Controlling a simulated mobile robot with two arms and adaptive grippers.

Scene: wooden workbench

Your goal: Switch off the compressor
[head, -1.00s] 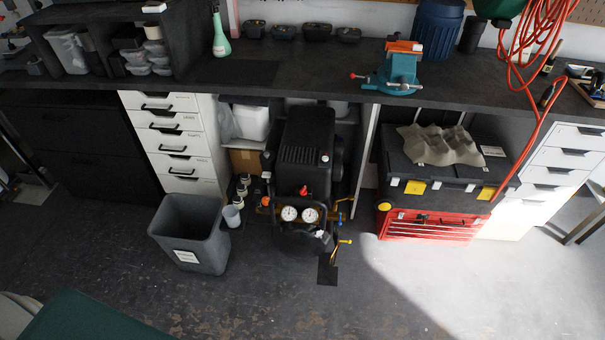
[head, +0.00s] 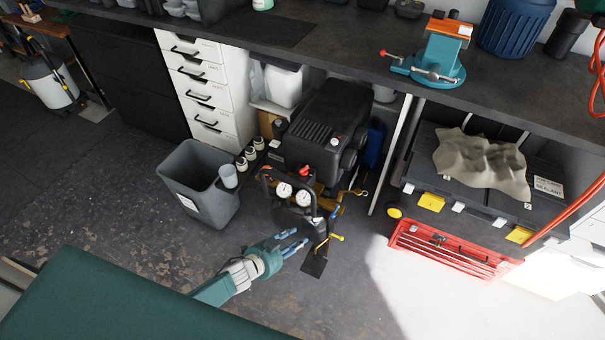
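The black compressor (head: 318,125) stands on the floor under the workbench, with two round white gauges (head: 293,192) and a red knob (head: 305,171) on its front. My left gripper (head: 294,243) reaches in from the lower left, in front of and below the gauges. Its two blue-grey fingers look spread apart with nothing between them. They are close to the compressor's lower front; whether they touch it I cannot tell. My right gripper is not in view.
A grey bin (head: 201,185) stands left of the compressor, beside white drawers (head: 207,85). A teal vise (head: 436,55) is on the workbench above. A green surface (head: 120,300) fills the lower left.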

